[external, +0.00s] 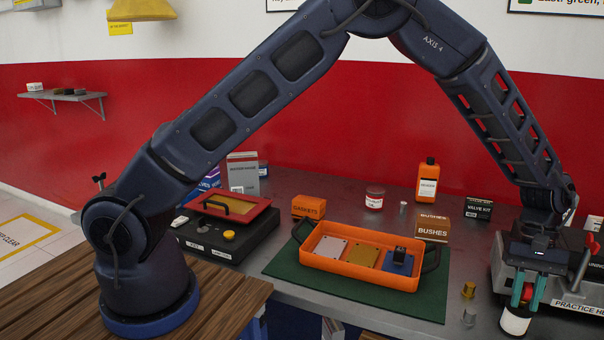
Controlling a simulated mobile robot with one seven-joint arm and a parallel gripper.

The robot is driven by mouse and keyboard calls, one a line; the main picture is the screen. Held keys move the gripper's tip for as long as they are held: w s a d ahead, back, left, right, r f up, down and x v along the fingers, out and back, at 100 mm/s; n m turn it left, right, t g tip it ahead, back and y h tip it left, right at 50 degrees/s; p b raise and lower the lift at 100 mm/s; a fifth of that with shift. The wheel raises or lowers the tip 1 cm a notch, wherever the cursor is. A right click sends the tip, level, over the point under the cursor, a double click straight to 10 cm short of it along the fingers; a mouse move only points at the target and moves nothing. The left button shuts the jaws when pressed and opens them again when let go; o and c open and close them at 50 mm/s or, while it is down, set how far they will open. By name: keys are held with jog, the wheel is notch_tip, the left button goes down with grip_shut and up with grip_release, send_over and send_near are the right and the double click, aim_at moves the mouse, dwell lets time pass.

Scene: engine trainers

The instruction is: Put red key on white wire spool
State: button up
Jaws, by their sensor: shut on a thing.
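My gripper (527,295) points down at the lower right, with its teal fingers shut on a small red piece, the red key (527,292). The fingers hide much of the key. A white cylinder with dark ends, the white wire spool (515,321), stands directly below the fingertips near the table's front edge. The key appears just above the spool's top; I cannot tell whether they touch.
The grey practice head unit (572,303) with a red lever (586,250) stands close to the right of my gripper. Small brass (468,290) and steel (469,316) pieces stand to the left. An orange tray (325,262) lies on a green mat (290,264).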

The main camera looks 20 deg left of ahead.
jog(key=shift+f, duration=0.1)
jog(key=o, duration=0.9)
jog(key=shift+o, duration=0.2)
jog(key=v, duration=1.2)
jog(key=shift+w, duration=0.1)
